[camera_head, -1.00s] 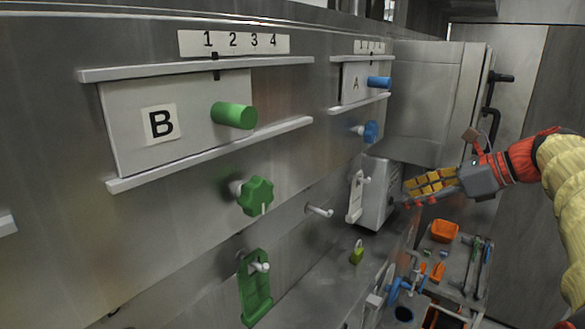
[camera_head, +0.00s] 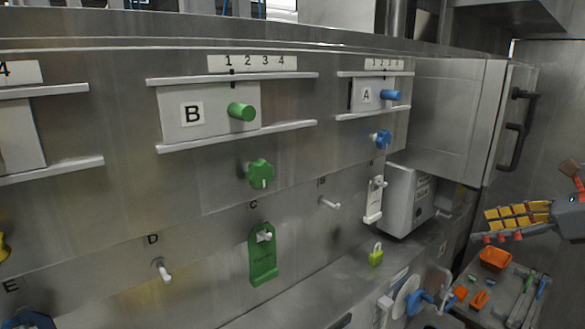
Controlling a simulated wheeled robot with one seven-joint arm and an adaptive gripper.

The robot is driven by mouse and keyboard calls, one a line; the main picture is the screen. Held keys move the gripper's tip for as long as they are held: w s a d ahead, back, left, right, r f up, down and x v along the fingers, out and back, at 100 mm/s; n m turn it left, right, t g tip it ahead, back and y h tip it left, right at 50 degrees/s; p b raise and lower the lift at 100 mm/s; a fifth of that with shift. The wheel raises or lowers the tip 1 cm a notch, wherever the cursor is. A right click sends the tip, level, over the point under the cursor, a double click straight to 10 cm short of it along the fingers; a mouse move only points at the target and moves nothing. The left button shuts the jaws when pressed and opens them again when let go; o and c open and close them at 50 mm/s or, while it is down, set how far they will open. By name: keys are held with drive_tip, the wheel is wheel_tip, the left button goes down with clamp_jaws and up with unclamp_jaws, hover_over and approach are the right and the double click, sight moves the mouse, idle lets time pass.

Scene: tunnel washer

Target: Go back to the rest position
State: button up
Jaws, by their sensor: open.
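My gripper (camera_head: 517,221) is at the right edge of the head view, with yellow-padded fingers pointing left. It is open and holds nothing that I can see. It is in the air, apart from the washer panel and above the small tool table. Most of my arm is outside the picture.
The steel panel carries slider plate B (camera_head: 192,114), slider plate A (camera_head: 366,96), a green knob (camera_head: 260,173), a blue knob (camera_head: 382,139) and a green tag (camera_head: 262,256). A green padlock (camera_head: 376,256) sits on the ledge. An orange bin (camera_head: 495,259) stands on the tool table.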

drive_tip(key=s+d+f+n+g+h+b, duration=0.1)
drive_tip(key=s+f+n+h, duration=0.15)
drive_tip(key=f+n, duration=0.4)
drive_tip(key=s+d+f+n+g+h+b, duration=0.1)
drive_tip(key=s+f+n+g+b, duration=0.15)
drive_tip(key=f, duration=0.75)
drive_tip(key=s+a+f+n+h+b, duration=0.1)
drive_tip(key=s+a+f+n+b, duration=0.4)
drive_tip(key=f, duration=0.5)
drive_tip(key=s+a+f+n+h+b, duration=0.1)
drive_tip(key=s+a+f+n+b, duration=0.4)
drive_tip(key=a+f+b, duration=0.5)
drive_tip(key=s+a+f+n+h+b, duration=0.1)
drive_tip(key=s+a+f+n+b, duration=0.4)
drive_tip(key=a+f+n+b, duration=0.3)
wheel_tip(320, 180, down, 4)
drive_tip(key=shift+a+n, duration=0.6)
drive_tip(key=shift+a, duration=0.1)
drive_tip(key=shift+s+d, duration=0.1)
